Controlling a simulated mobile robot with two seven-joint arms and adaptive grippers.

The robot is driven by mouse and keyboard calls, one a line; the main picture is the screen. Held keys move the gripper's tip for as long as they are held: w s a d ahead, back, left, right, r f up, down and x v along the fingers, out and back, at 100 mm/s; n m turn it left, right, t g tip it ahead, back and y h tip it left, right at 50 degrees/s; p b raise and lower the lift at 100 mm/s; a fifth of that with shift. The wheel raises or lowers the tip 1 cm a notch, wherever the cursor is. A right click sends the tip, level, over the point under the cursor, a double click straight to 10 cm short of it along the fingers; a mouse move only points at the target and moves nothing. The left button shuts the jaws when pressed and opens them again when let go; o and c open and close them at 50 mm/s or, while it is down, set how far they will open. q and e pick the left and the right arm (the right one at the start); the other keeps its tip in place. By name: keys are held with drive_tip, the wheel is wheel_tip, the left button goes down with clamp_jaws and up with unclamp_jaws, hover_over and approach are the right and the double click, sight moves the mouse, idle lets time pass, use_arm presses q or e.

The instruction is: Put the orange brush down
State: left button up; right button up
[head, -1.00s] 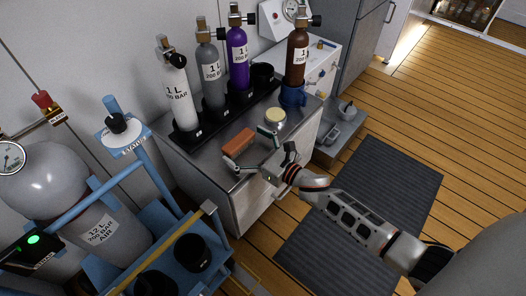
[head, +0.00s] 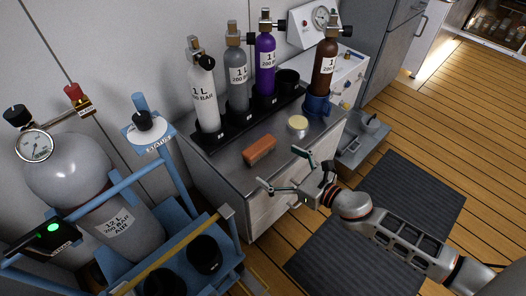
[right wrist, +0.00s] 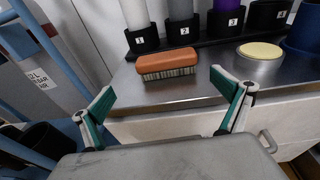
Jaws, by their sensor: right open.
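The orange brush (head: 259,150) lies on the metal top of the cabinet, in front of the bottle rack. In the right wrist view the brush (right wrist: 167,66) rests bristles down, its orange back up. My right gripper (head: 287,171) is open and empty, apart from the brush and in front of the cabinet's near edge. In the right wrist view its two green-padded fingers (right wrist: 165,97) are spread wide, with the brush beyond them. My left gripper is in neither view.
A black rack (head: 235,126) holds white, grey and purple bottles at the back of the cabinet top (head: 228,165). A round tin (head: 298,124) with a yellowish top stands right of the brush. A brown bottle (head: 325,70) stands in a blue holder. A blue frame (head: 182,185) is at left.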

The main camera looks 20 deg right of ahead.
sight(264, 149)
drive_tip(key=shift+w+f, duration=0.2)
drive_tip(key=shift+w, duration=0.1)
drive_tip(key=shift+w+d+r+h+b, duration=0.2)
drive_tip(key=shift+h+b, duration=0.1)
drive_tip(key=shift+b, duration=0.1)
drive_tip(key=shift+w+d+r, duration=0.15)
drive_tip(key=shift+w+r, duration=0.05)
drive_tip(key=shift+r, duration=0.3)
drive_tip(key=shift+r+m, duration=0.2)
drive_tip(key=shift+m, duration=0.1)
drive_tip(key=shift+w, duration=0.25)
drive_tip(key=shift+b+x, duration=0.35)
drive_tip(key=shift+x, duration=0.85)
drive_tip(key=x, duration=0.3)
drive_tip(key=shift+w+a+b, duration=0.25)
drive_tip(key=shift+a+b, duration=0.05)
drive_tip(key=shift+b, duration=0.1)
drive_tip(key=shift+w+a, duration=0.1)
drive_tip(key=shift+w, duration=0.25)
drive_tip(key=shift+w+a, duration=0.1)
drive_tip(key=shift+w, duration=0.15)
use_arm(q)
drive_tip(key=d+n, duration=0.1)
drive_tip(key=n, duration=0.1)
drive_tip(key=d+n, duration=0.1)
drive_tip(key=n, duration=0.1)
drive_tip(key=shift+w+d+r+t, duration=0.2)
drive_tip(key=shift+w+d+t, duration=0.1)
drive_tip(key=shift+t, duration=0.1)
